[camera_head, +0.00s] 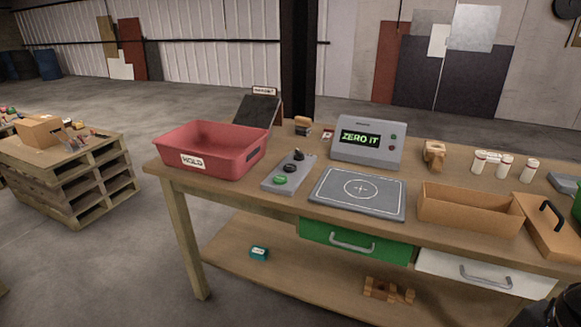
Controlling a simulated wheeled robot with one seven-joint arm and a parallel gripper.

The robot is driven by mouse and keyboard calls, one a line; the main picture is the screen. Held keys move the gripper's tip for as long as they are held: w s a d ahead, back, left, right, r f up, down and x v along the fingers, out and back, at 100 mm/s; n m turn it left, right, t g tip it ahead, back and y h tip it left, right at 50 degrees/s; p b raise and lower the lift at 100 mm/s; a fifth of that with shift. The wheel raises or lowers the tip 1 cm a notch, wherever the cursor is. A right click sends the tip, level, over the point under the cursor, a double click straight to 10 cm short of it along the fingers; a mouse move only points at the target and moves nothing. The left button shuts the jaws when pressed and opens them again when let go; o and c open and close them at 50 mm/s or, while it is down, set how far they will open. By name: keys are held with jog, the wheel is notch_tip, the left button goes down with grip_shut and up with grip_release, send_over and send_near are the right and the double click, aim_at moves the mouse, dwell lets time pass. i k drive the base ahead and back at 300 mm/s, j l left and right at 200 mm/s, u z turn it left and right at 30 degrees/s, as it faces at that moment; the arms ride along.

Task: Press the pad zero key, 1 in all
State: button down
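A grey flat pad (340,199) with a white square outline and a circled cross lies on the workbench. Behind it stands a grey display unit (343,153) whose screen (361,138) reads "ZERO IT" in green. Two small round buttons (393,142) sit on its right side. I cannot tell which key is the pad zero key. My gripper is not recognisable in view.
A red bin marked "HOLD" (230,162) stands at the bench's left. Right of the pad are an open cardboard box (468,213), several white cylinders (504,165) and a handled wooden box (540,240). Green (318,236) and white (452,266) drawers are below. A dark shape occupies the bottom right corner.

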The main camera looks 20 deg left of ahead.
aim_at(288, 168)
jog(key=i+j+u, duration=0.3)
jog(key=i+j, duration=0.2)
jog(key=j, duration=0.2)
jog(key=i+j+u, duration=0.3)
jog(key=i+j, duration=0.3)
